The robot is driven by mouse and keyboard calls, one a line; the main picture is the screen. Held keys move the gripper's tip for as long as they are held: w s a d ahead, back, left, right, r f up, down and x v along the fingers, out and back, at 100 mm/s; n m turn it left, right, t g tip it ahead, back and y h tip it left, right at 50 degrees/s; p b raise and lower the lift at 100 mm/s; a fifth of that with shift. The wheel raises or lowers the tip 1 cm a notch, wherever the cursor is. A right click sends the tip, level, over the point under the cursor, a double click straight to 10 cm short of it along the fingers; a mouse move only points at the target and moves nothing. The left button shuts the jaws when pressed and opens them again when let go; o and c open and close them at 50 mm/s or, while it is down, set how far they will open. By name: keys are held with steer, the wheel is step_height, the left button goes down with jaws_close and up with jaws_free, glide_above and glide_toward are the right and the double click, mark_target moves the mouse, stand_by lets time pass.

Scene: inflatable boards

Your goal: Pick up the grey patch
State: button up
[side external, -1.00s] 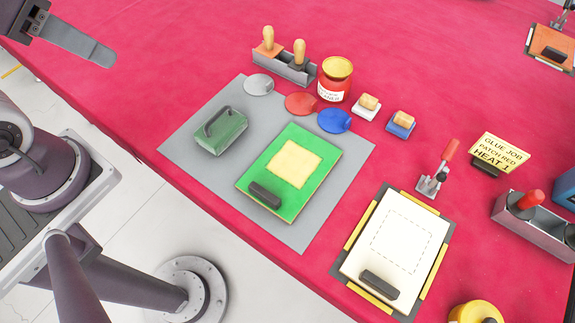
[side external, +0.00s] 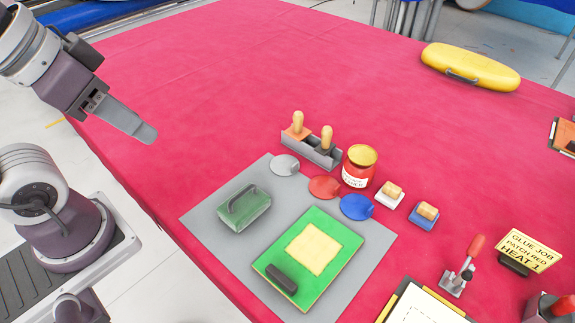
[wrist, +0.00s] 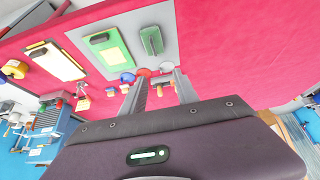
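The grey patch (side external: 284,165) is a flat round disc with a small tab. It lies at the far corner of the grey mat, beside the red patch (side external: 324,187) and the blue patch (side external: 356,207). In the wrist view the grey patch (wrist: 166,66) shows just beyond the fingertips. My gripper (side external: 148,133) is in the air at the left in the side view, well apart from the patch. The wrist view shows the two fingers of my gripper (wrist: 159,76) spread, with nothing between them.
A rack with wooden-handled tools (side external: 312,150) and a red can (side external: 359,166) stand close behind the patches. The red table's far left is clear.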

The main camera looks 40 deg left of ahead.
steer(key=shift+o, duration=0.4)
steer(key=shift+o, duration=0.8)
